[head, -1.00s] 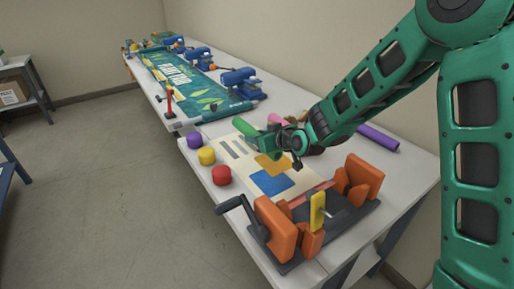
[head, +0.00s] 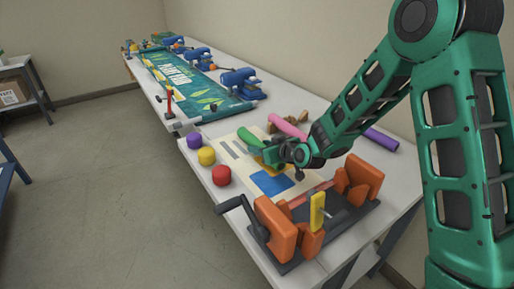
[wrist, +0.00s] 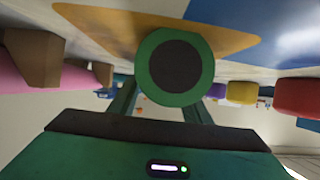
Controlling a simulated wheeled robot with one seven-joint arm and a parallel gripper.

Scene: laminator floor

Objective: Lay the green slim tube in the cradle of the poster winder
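The green slim tube (head: 248,136) lies over the poster sheet, one end sticking out beyond my gripper (head: 272,154). In the wrist view the tube's round, dark-cored end (wrist: 176,67) shows between the two fingers of my gripper (wrist: 160,98), and they are shut on it. The poster winder (head: 345,222) stands at the table's near end, with a dark base, orange end blocks, a black crank, a yellow upright piece and a pinkish roller. My gripper is on the far side of the winder, apart from it. The inside of its cradle is partly hidden.
Red (head: 222,175), yellow (head: 206,156) and purple (head: 194,140) round pieces stand along the left table edge. A pink tube (head: 288,126) by brown blocks and a purple tube (head: 381,139) lie behind my gripper. The printed poster sheet (head: 240,149) lies flat underneath.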

